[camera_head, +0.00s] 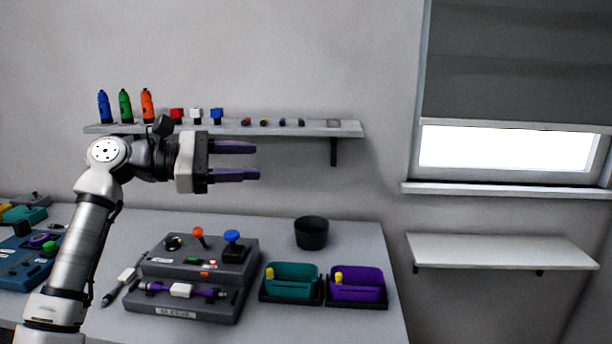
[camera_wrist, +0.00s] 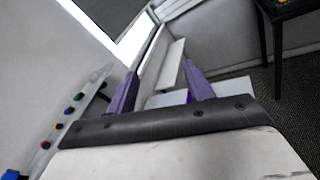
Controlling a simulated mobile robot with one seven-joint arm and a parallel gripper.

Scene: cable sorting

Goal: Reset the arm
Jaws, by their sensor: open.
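My arm is raised at the left of the head view. My gripper (camera_head: 258,160) is open and empty, with two purple fingers pointing right, in front of the wall shelf as seen from the head. In the wrist view the gripper (camera_wrist: 160,88) shows both purple fingers apart with nothing between them. No object touches the fingers.
A wall shelf (camera_head: 345,127) holds bottles and small blocks. The table (camera_head: 350,275) carries a grey control box (camera_head: 215,255), a black cup (camera_head: 311,233), a teal bin (camera_head: 291,279) and a purple bin (camera_head: 356,284). An empty white shelf (camera_head: 500,250) is at right.

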